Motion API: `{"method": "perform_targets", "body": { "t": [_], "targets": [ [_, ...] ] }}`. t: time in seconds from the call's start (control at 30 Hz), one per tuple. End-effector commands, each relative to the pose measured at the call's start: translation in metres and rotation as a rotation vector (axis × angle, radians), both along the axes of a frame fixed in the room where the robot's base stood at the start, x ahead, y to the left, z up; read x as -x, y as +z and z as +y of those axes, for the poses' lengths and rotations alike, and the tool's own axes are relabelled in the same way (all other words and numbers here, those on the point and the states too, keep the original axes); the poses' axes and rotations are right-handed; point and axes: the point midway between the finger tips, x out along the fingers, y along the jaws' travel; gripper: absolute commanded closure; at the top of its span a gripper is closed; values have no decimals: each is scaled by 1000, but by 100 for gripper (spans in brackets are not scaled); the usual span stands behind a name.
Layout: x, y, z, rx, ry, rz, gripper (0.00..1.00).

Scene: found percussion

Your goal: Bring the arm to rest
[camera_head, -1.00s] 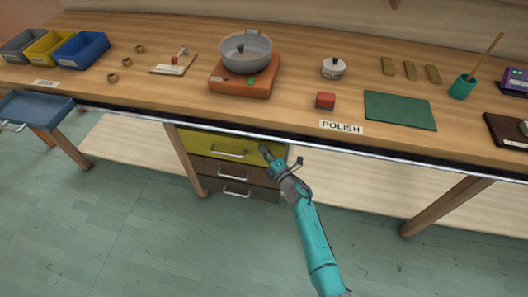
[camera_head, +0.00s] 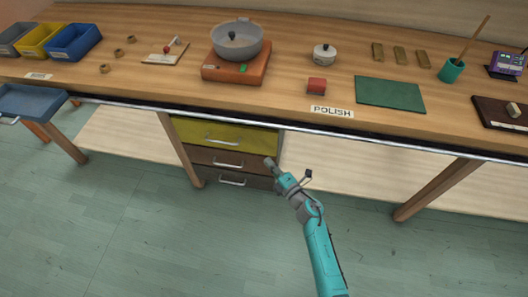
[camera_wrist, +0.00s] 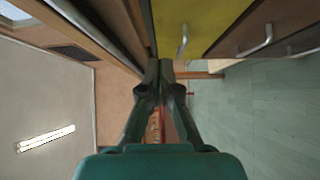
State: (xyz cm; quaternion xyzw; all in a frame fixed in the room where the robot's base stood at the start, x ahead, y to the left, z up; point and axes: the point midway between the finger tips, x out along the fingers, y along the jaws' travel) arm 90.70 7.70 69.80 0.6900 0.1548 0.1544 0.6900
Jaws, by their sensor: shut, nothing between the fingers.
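My gripper (camera_head: 269,162) is at the end of my teal arm, in front of the drawer unit under the bench and below the bench's front edge. In the wrist view my gripper (camera_wrist: 166,66) has its fingertips together, with nothing between them. The yellow top drawer (camera_head: 222,134) is behind and above it in the head view, with brown drawers (camera_head: 228,160) below. The yellow drawer also shows at the top of the wrist view (camera_wrist: 205,20). The fingertips look apart from the drawer handles.
A bench leg (camera_head: 440,190) stands at right. The floor (camera_head: 130,240) in front is clear.

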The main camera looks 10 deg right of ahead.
Motion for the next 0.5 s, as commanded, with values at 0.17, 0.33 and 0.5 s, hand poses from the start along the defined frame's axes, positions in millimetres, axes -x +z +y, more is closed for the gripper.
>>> {"method": "perform_targets", "body": {
  "t": [0.17, 0.33, 0.5],
  "targets": [
    [3, 0, -1, 0, 0, 0, 100],
    [6, -1, -1, -5, -2, 3, 100],
    [39, -6, -4, -84, -29, 31, 100]
  ]
}}
